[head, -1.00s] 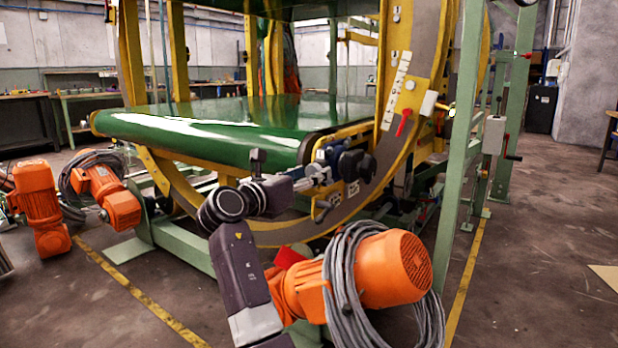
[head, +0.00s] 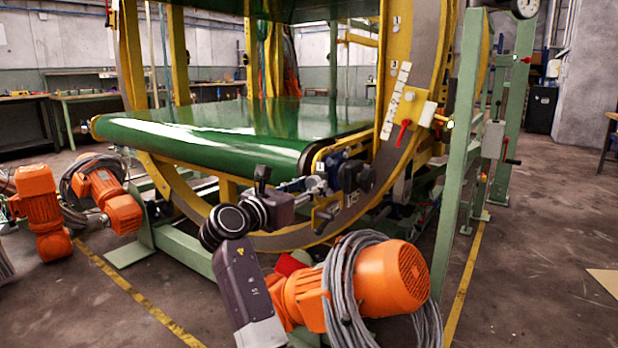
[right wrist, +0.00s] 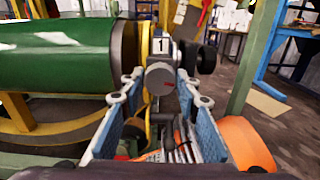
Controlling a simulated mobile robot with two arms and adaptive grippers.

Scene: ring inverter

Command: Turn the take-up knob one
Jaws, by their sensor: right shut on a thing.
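Take-up knob one is a grey round knob (right wrist: 160,78) below a white label (right wrist: 160,45) marked 1, at the end of the green belt (right wrist: 55,55). In the right wrist view it sits between the tips of my right gripper (right wrist: 158,88), whose blue-padded fingers are shut on it from both sides. In the head view my right gripper (head: 308,186) reaches to the belt's near right corner, and its fingers largely hide the knob. My left gripper is in neither view.
Black knobs (head: 356,177) stand just right of the gripper. The yellow ring frame (head: 405,125) rises behind. An orange motor (head: 392,277) with coiled grey cable (head: 342,290) lies close beside my right forearm. A green post (head: 462,150) stands to the right.

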